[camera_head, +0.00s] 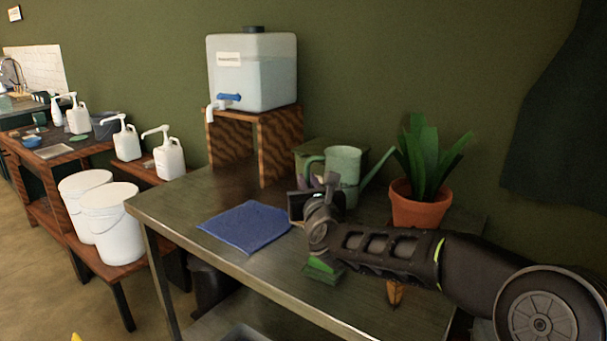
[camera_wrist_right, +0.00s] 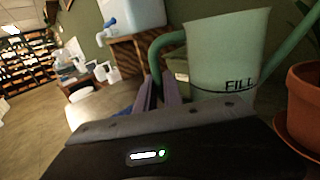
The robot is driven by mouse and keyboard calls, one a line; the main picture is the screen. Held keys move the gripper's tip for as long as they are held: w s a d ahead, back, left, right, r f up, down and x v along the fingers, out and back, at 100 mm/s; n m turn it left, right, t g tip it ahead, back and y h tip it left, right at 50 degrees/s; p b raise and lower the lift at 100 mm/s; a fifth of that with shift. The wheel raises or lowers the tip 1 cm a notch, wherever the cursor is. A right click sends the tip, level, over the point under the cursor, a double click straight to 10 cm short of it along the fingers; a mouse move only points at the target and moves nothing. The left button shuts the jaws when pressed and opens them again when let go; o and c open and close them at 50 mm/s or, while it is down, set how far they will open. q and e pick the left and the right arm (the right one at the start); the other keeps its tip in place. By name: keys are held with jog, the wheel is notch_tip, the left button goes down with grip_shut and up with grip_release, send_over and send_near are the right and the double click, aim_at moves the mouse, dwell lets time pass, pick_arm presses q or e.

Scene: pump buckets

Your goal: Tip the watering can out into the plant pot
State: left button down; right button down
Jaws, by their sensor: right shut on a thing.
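The pale green watering can (camera_head: 343,166) is upright at the back of the dark table, its spout pointing right toward the plant. In the right wrist view the can (camera_wrist_right: 228,55) shows a "FILL" line, with its handle at the left. My right gripper (camera_head: 318,190) is at the handle side of the can, shut on the handle; its fingers (camera_wrist_right: 160,95) show in the wrist view. Whether the can touches the table is hidden. The terracotta plant pot (camera_head: 418,207) holds a leafy plant and stands right of the can. My left gripper is not in view.
A water tank (camera_head: 252,75) with a blue tap stands on a wooden stand (camera_head: 255,118). A blue cloth (camera_head: 246,227) lies on the table (camera_head: 180,212). A green item (camera_head: 323,270) is partly under my right arm. White buckets (camera_head: 113,225) and pump bottles (camera_head: 168,155) stand left.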

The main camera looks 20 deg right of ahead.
aim_at(313, 162)
jog(key=shift+s+r, duration=0.15)
jog(key=shift+s, duration=0.05)
jog(key=shift+w+r, duration=0.1)
jog(key=shift+d+r+m+p, duration=0.2)
jog(key=shift+r+m+p, duration=0.3)
jog(key=shift+r+p, duration=0.1)
jog(key=shift+d+r+m+p, duration=0.15)
jog(key=shift+r+m+p, duration=0.35)
jog(key=shift+r+p, duration=0.1)
jog(key=shift+d+r+m+p, duration=0.25)
jog(key=shift+r+m+p, duration=0.35)
jog(key=shift+m, duration=0.1)
jog(key=shift+b, duration=0.3)
